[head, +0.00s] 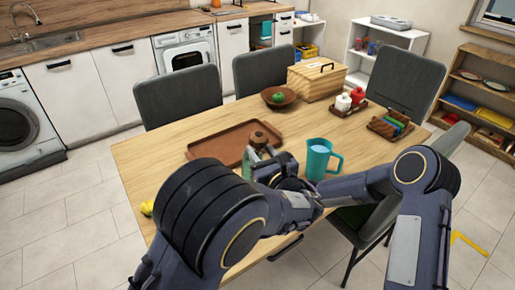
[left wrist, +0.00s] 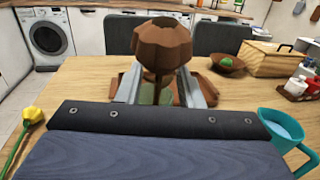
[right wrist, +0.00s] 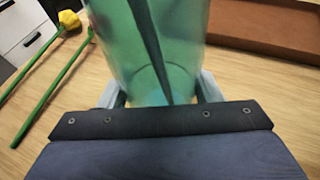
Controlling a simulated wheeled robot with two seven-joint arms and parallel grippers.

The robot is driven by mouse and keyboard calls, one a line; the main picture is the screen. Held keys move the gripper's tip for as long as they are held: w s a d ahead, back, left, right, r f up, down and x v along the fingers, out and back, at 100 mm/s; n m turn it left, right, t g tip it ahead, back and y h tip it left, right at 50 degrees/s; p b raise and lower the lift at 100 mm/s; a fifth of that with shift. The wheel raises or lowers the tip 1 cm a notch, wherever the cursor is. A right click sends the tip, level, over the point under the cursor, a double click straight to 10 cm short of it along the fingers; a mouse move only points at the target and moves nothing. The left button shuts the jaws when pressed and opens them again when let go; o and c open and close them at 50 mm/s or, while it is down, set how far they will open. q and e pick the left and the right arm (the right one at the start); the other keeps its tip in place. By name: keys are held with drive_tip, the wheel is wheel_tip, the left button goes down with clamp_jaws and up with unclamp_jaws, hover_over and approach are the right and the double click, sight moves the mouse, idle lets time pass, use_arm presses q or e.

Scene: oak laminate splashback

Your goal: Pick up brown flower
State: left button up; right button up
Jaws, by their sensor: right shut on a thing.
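The brown flower (head: 265,135) stands upright in a clear green vase (head: 247,160) near the table's front edge. In the left wrist view the brown bloom (left wrist: 161,40) rises above my left gripper (left wrist: 158,72), with its stem between the fingers. The left fingers are spread apart, not closed on the stem. My right gripper (right wrist: 163,92) is shut on the green vase, which also fills the right wrist view (right wrist: 150,45); a dark stem shows through the glass. My arms hide much of the vase in the head view.
A brown tray (head: 203,151) lies behind the vase. A teal pitcher (head: 318,158) stands close on the right. A yellow flower (right wrist: 68,18) and another green stem (right wrist: 55,95) lie on the table. A bowl (head: 278,97) and wooden box (head: 316,78) stand farther back.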

use_arm(q)
drive_tip(key=x, duration=0.3)
drive_tip(key=shift+w+a, duration=0.2)
drive_tip(key=shift+w, duration=0.05)
clamp_jaws()
drive_tip(key=shift+r, duration=0.1)
wheel_tip(320, 180, up, 28)
idle(1.6)
idle(0.3)
